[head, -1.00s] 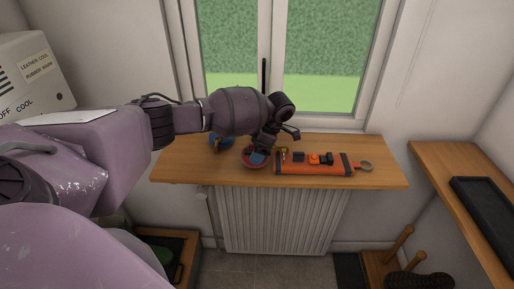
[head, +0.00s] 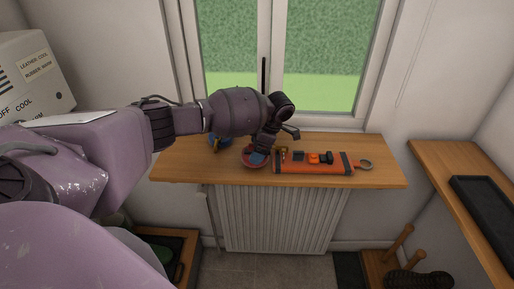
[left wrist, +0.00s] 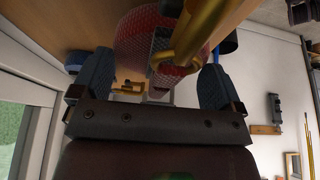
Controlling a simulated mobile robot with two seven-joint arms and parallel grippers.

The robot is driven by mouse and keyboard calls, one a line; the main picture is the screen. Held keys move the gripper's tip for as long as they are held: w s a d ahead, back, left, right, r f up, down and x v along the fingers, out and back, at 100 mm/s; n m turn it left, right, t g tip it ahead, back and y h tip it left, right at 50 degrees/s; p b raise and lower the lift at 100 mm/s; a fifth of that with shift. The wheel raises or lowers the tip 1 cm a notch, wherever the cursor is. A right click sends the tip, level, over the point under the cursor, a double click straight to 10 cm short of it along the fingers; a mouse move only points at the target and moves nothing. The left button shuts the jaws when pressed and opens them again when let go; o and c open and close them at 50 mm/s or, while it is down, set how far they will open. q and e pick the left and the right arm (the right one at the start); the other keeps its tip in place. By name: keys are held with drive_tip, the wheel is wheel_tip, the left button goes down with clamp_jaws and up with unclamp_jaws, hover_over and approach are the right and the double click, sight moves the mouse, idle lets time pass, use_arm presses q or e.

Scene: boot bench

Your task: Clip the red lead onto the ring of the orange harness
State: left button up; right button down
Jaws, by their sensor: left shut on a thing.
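The red lead (head: 252,160) lies coiled on the shelf just left of the harness, partly hidden by my left gripper (head: 261,149). In the left wrist view the red woven lead (left wrist: 138,35) and a gold metal hook (left wrist: 195,35) show between and beyond my blue fingertips (left wrist: 152,78). My left gripper is shut on the red lead; the exact contact is hard to see. My right gripper is not in view.
A blue coiled lead (head: 217,146) with a brass clip lies on the shelf (head: 370,181), left of the red one. The window (head: 330,60) stands behind, a radiator (head: 275,220) below. A second shelf with a black tray (head: 487,205) is at right.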

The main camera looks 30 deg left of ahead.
use_arm(q)
drive_tip(key=shift+f, duration=0.95)
idle(1.1)
idle(0.4)
drive_tip(key=o, duration=0.7)
drive_tip(key=shift+c, duration=0.2)
drive_tip(key=b+v, duration=0.1)
drive_tip(key=v, duration=0.9)
drive_tip(key=shift+d+r, duration=0.1)
drive_tip(key=shift+r, duration=0.3)
drive_tip(key=shift+w, duration=0.1)
